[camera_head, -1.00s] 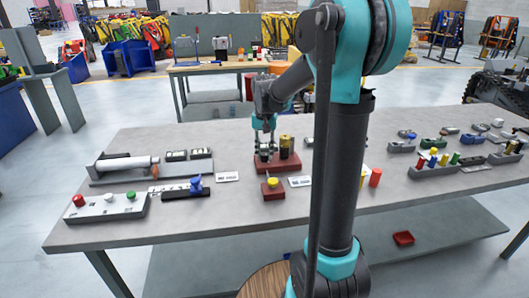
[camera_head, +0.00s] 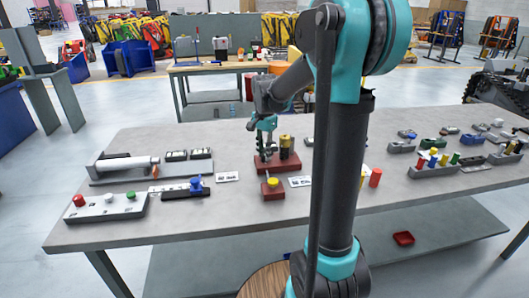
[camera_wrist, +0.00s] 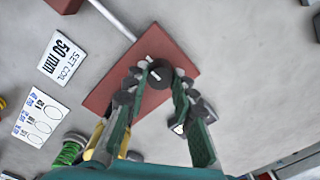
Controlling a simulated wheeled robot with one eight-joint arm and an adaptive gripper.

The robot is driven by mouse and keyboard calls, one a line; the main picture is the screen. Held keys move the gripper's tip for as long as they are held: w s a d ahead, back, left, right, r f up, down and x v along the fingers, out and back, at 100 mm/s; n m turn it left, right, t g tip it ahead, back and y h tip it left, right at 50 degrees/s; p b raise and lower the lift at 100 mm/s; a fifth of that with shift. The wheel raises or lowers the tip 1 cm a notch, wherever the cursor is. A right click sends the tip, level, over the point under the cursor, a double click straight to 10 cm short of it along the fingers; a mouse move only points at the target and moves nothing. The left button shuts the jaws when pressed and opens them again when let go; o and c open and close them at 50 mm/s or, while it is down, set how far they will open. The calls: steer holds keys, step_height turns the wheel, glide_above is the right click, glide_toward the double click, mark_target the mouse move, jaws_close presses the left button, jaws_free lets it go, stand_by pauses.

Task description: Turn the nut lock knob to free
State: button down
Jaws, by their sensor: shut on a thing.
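A dark round knob (camera_wrist: 157,70) stands on a red plate (camera_wrist: 105,98) in the wrist view. My gripper (camera_wrist: 160,82) is shut on this knob, with one green-and-grey finger on each side. Its lower part is partly hidden by the fingertips. In the head view my gripper (camera_head: 265,152) points down at the left part of the red base (camera_head: 284,168), beside a dark and brass cylinder (camera_head: 285,147). The knob is too small there to tell its turn. I see no readable lock or free mark.
White cards (camera_head: 227,177) lie nearby. A grey cylinder fixture (camera_head: 125,165) and a button box (camera_head: 105,206) are at left. Several small fixtures (camera_head: 435,168) stand at right.

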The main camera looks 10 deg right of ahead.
mark_target(264, 154)
stand_by(0.4)
steer(key=c, duration=1.3)
jaws_free()
steer(key=shift+o, duration=0.2)
steer(key=shift+r, duration=0.1)
step_height(264, 154, up, 12)
